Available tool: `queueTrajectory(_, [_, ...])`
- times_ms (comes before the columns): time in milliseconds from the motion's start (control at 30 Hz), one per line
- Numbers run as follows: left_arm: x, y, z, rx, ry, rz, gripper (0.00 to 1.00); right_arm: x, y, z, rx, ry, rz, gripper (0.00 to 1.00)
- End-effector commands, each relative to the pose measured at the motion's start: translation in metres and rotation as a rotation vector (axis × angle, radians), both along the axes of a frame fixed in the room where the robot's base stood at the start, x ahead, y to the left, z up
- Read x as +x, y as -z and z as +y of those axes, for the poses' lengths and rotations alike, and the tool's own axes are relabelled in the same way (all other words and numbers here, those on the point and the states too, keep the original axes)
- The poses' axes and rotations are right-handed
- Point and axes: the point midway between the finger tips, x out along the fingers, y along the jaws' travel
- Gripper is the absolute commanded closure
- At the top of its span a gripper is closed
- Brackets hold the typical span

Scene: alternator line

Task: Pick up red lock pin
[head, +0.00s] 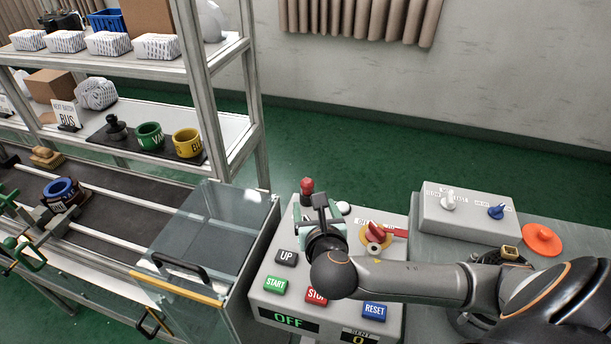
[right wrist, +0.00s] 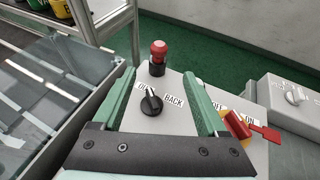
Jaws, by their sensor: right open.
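A red pin-like bar (head: 393,232), probably the lock pin, sticks out to the right of a red switch handle (head: 376,229) on a round yellow plate (head: 375,242). In the right wrist view the red bar (right wrist: 267,133) lies right of the gripper, beside the red handle (right wrist: 237,126). My right gripper (head: 321,203) is above the control box, left of the switch. In its wrist view the green fingers (right wrist: 160,76) are open and empty, with a black selector knob (right wrist: 151,103) showing between them. My left gripper is not in view.
A red-topped black post (head: 306,189) stands at the control box's back edge. START (head: 275,285) and RESET (head: 374,309) buttons sit in front. A glass-sided bin (head: 222,215) is left, and a grey switch box (head: 463,220) and orange disc (head: 541,239) are right.

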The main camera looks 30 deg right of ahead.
Motion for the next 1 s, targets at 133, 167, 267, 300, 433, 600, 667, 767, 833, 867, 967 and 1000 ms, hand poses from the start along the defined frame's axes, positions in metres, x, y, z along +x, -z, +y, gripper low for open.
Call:
queueTrajectory(133, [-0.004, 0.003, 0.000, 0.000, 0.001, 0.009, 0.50, 0.011, 0.005, -0.006, 0.000, 0.003, 0.000, 0.25])
queueTrajectory(167, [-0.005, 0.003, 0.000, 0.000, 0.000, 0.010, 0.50, 0.015, 0.007, -0.008, -0.001, 0.004, 0.000, 0.25])
queueTrajectory(267, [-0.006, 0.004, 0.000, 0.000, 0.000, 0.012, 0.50, 0.031, 0.014, -0.016, -0.001, 0.004, 0.000, 0.25])
queueTrajectory(300, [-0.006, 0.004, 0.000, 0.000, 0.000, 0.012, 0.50, 0.037, 0.017, -0.019, 0.000, 0.004, 0.001, 0.25])
queueTrajectory(433, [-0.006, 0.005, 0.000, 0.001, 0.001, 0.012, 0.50, 0.052, 0.024, -0.027, 0.001, 0.004, 0.000, 0.25])
queueTrajectory(600, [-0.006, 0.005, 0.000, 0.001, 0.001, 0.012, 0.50, 0.061, 0.028, -0.031, 0.003, 0.002, 0.001, 0.25])
queueTrajectory(667, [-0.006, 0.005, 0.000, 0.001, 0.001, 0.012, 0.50, 0.064, 0.029, -0.032, 0.003, 0.002, 0.000, 0.25])
queueTrajectory(767, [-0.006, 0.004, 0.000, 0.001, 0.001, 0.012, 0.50, 0.074, 0.032, -0.037, 0.001, 0.004, -0.001, 0.25])
queueTrajectory(833, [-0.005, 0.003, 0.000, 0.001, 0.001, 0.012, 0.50, 0.083, 0.035, -0.040, 0.001, 0.004, -0.001, 0.25])
queueTrajectory(867, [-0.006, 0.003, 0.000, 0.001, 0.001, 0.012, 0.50, 0.087, 0.037, -0.042, 0.002, 0.003, -0.001, 0.25])
queueTrajectory(967, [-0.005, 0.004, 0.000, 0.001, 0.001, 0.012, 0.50, 0.097, 0.042, -0.046, 0.002, 0.002, 0.001, 0.25])
queueTrajectory(1000, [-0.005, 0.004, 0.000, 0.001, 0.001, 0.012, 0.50, 0.099, 0.044, -0.048, 0.002, 0.003, 0.001, 0.25])
